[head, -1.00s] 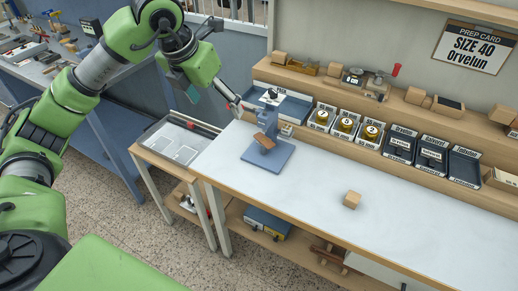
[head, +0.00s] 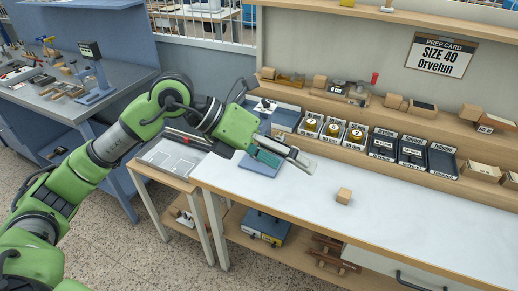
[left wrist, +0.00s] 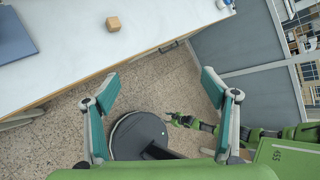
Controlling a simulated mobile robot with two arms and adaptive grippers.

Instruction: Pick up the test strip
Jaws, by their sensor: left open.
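I cannot pick out a test strip with certainty in either view. My left gripper (head: 297,158) hangs over the left part of the white workbench (head: 385,218) in the head view. The blue press base (head: 262,164) is partly hidden behind this gripper. It also shows at the upper left of the wrist view (left wrist: 12,38).
A small wooden block (head: 344,196) lies on the bench. Foil rolls (head: 333,131) and dark labelled trays (head: 412,152) line its back. A prep card (head: 440,54) reads "SIZE 40 Orvelun". A side table with a tray (head: 172,153) stands left. The bench's right part is mostly clear.

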